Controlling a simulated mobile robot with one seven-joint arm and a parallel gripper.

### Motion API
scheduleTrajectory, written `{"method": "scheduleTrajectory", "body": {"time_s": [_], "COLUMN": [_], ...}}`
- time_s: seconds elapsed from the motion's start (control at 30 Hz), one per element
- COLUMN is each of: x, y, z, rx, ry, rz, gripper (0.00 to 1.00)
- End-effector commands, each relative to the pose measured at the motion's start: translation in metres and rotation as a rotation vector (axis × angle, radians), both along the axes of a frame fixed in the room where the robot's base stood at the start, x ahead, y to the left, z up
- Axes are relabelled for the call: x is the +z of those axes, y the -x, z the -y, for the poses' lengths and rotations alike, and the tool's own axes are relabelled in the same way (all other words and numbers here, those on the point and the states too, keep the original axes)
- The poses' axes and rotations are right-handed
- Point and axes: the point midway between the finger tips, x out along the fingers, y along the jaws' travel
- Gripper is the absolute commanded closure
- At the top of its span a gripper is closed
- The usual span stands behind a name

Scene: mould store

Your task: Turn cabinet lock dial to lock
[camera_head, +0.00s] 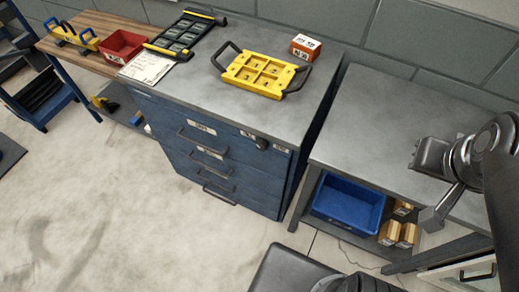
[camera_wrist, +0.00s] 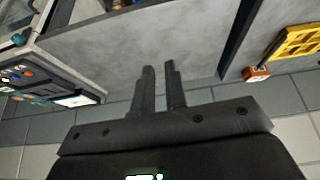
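The blue cabinet (camera_head: 185,119) stands left of centre in the head view, its drawer front facing the viewer. The lock dial (camera_head: 262,143) is a small dark round knob at the upper right of that front, beside small white labels. Its pointer and markings are too small to read. My gripper (camera_wrist: 160,68) shows in the wrist view with two dark fingers side by side. A narrow gap shows between them, with nothing in it. It is over the grey bench right of the cabinet, away from the dial. The dial is not in the wrist view.
A yellow mould (camera_head: 262,74) with black handles and an orange-white box (camera_head: 305,46) lie on the cabinet top, with a black rack (camera_head: 182,36). The grey bench (camera_head: 375,120) has a mostly clear top. A blue bin (camera_head: 348,203) sits beneath it. Floor before the cabinet is free.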

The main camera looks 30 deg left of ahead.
Motion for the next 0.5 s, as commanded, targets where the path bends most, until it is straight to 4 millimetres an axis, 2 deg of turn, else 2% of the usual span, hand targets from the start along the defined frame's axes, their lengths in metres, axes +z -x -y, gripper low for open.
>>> {"method": "scheduleTrajectory", "body": {"time_s": [0.03,0.17,0.4,0.5], "x": [-0.005,-0.026,-0.068,-0.083], "y": [-0.002,-0.007,-0.017,-0.021], "z": [-0.003,-0.013,-0.037,-0.048], "rx": [0.035,0.200,0.613,0.787], "ry": [0.023,0.136,0.437,0.572], "rz": [-0.030,-0.146,-0.400,-0.494], "gripper": [0.84,0.73,0.53,0.48]}}
